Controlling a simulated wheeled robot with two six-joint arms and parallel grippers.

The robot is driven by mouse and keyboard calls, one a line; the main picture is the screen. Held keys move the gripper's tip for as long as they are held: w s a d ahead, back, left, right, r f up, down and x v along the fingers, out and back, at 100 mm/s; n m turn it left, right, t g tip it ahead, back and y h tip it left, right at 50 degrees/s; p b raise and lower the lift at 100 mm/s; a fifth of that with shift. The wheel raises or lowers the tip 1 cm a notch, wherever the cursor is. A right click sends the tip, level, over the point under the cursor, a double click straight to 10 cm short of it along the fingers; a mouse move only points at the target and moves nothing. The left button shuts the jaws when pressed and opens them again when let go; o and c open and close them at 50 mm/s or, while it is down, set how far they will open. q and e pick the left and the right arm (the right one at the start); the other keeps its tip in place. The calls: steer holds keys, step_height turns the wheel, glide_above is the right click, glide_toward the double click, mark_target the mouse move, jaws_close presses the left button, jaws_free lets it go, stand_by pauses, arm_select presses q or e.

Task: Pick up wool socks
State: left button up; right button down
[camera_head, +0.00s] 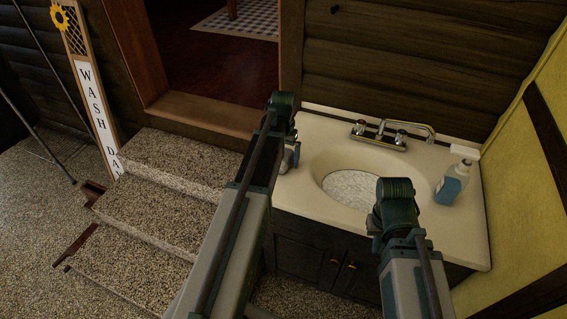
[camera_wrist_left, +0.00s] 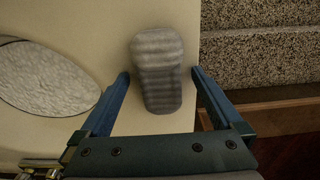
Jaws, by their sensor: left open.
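The grey ribbed wool socks (camera_wrist_left: 158,72), a rolled bundle, lie on the cream sink counter near its edge in the left wrist view. My left gripper (camera_wrist_left: 161,74) is open, with its two blue fingers on either side of the lower part of the bundle.
The counter (camera_head: 467,230) has an oval basin (camera_head: 350,187), a chrome faucet (camera_head: 385,135) and a blue spray bottle (camera_head: 452,182) at right. Speckled steps (camera_head: 160,205) adjoin on the left, beside a "WASH DAY" sign (camera_head: 95,105). A yellow wall (camera_head: 525,180) bounds the right.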

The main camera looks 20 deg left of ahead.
arm_select(q)
steer(key=c, duration=1.5)
steer(key=shift+o, duration=0.2)
steer(key=shift+r, duration=0.1)
steer(key=shift+r+p, duration=0.9)
steer(key=shift+p, duration=0.05)
step_height(320, 180, up, 2)
steer(key=shift+p, duration=1)
steer(key=s+d, duration=0.2)
steer(key=s, duration=0.2)
steer(key=s+d, duration=0.3)
steer(key=s, duration=0.2)
steer(key=s+d+r+p, duration=0.1)
steer(key=s+d, duration=0.2)
steer(key=s, duration=0.1)
steer(key=shift+s, duration=0.4)
